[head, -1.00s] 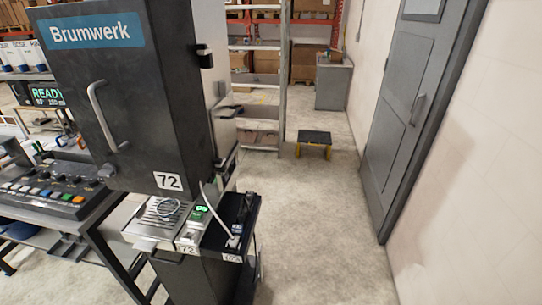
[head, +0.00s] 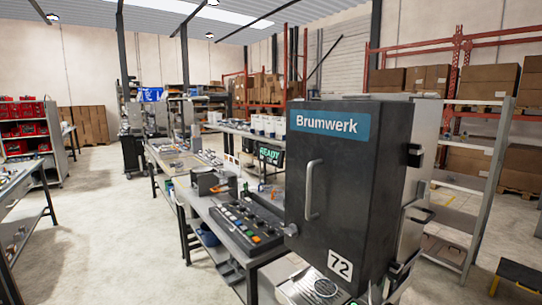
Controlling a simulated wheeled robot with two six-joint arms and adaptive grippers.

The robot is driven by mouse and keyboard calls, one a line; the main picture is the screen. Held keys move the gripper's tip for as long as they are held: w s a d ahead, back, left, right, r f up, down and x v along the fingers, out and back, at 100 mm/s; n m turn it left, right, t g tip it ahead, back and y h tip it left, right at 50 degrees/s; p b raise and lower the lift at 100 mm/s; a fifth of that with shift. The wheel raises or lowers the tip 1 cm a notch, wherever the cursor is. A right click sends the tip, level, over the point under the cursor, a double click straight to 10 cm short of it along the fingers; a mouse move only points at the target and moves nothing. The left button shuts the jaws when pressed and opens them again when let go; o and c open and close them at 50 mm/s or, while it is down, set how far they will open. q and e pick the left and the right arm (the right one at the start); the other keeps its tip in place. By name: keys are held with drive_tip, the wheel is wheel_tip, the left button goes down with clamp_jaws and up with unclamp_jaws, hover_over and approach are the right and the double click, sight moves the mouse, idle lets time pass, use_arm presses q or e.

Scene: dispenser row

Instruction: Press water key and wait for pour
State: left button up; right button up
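A tall dark machine (head: 350,205) labelled Brumwerk and 72 stands right of centre in the head view. Its metal drip grate (head: 312,288) shows at the bottom edge, with a round clear object on it. Left of the machine is a control panel (head: 246,222) with rows of coloured keys. I cannot tell which key is for water. Neither of my grippers is in view.
A long workbench (head: 175,160) runs back from the panel. The floor (head: 110,220) to its left is open. A side table (head: 20,190) and red bin rack (head: 25,125) stand at the left. A metal shelf (head: 475,190) and a low step (head: 520,272) are at the right.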

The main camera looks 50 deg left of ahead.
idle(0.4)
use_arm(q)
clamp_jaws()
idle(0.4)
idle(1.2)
